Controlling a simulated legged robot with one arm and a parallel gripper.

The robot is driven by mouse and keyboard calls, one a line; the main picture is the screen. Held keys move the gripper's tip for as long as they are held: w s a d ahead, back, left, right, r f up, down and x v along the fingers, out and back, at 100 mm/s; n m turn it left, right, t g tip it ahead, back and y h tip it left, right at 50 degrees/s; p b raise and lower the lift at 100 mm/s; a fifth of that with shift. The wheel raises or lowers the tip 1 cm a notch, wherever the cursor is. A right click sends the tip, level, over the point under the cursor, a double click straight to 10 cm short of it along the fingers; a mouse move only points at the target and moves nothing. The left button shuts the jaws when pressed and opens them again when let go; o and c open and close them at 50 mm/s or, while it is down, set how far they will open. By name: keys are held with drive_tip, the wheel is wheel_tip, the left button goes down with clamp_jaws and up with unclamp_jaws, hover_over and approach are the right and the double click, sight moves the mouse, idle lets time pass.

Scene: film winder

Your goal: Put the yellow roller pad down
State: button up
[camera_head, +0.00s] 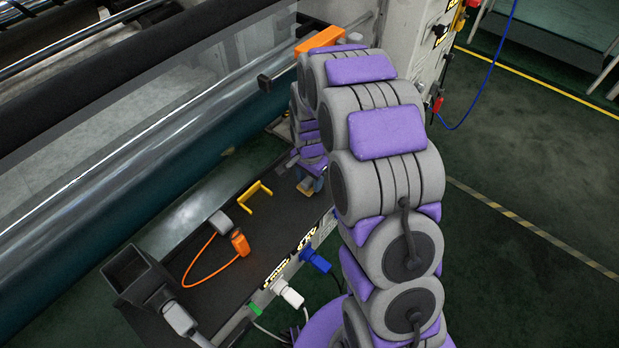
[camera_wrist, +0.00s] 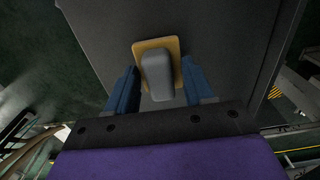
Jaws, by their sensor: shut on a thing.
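The yellow roller pad is a small yellow-tan plate (camera_wrist: 176,48) with a grey block handle (camera_wrist: 156,75) in the wrist view. My gripper (camera_wrist: 158,82) has its blue fingers on either side of the handle and is shut on it. In the head view my gripper (camera_head: 314,176) is over the far right end of the dark shelf (camera_head: 228,262), with a small part of the pad (camera_head: 307,187) showing below it. The arm hides part of this area. I cannot tell whether the pad touches the shelf.
A yellow bracket (camera_head: 255,196) stands on the shelf left of my gripper. An orange device with a looped cord (camera_head: 240,243) lies nearer. Blue (camera_head: 315,260) and white (camera_head: 288,292) plugs sit on the shelf's front edge. A large roller (camera_head: 130,190) runs behind.

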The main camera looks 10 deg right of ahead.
sight(306, 179)
drive_tip(key=o, duration=0.5)
drive_tip(key=shift+f, duration=0.15)
drive_tip(key=o, duration=0.4)
drive_tip(key=shift+a, duration=0.5)
drive_tip(key=shift+o, duration=0.2)
drive_tip(key=shift+d, duration=0.25)
drive_tip(key=shift+b, duration=0.3)
wheel_tip(306, 179, up, 17)
drive_tip(key=p, duration=0.5)
drive_tip(key=s+r+n, duration=0.3)
drive_tip(key=s, duration=0.8)
drive_tip(key=s+r+n+g, duration=0.1)
drive_tip(key=s+r+n, duration=0.2)
drive_tip(key=s, duration=0.8)
drive_tip(key=s+r+n, duration=0.2)
drive_tip(key=s+n, duration=0.2)
drive_tip(key=s, duration=0.8)
drive_tip(key=shift+r+n+g, duration=0.4)
